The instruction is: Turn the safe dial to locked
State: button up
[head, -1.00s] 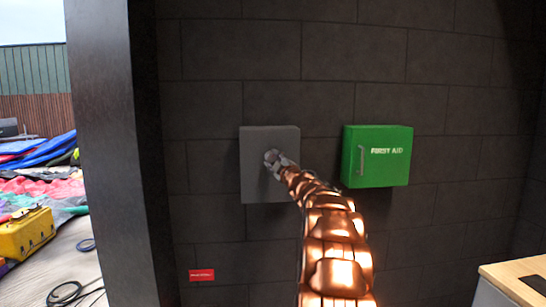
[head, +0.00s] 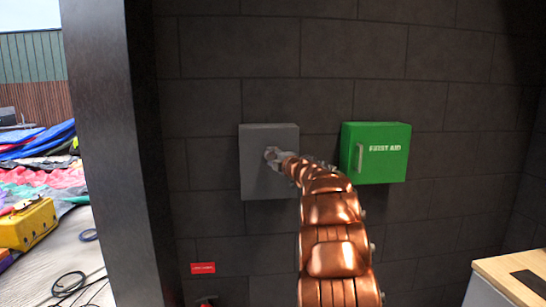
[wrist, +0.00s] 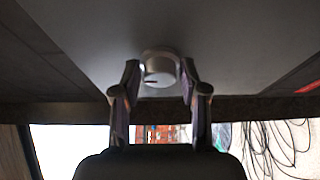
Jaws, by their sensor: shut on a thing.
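The safe (head: 252,182) is a plain grey box on the dark block wall in the head view. Its face fills the upper part of the wrist view (wrist: 230,45). The safe dial (wrist: 158,66) is a round silvery knob with a short dark mark low on its left side. My gripper (wrist: 160,78) is shut on the dial, one finger at each side. In the head view my gripper (head: 272,155) is at the upper middle of the safe face and hides the dial. No locked or unlocked label is readable.
A green first aid box (head: 382,165) hangs just right of the safe, close to my arm. A small red sign (head: 203,268) is low on the wall. A dark pillar (head: 112,150) stands at left. A wooden-topped counter (head: 500,275) is at lower right.

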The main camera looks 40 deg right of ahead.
jog(key=shift+a+r, duration=0.1)
jog(key=o, duration=0.9)
jog(key=shift+w, duration=0.15)
jog(key=shift+o, duration=1.2)
jog(key=shift+s, duration=0.2)
jog(key=v, duration=1.1)
jog(key=shift+s, duration=0.4)
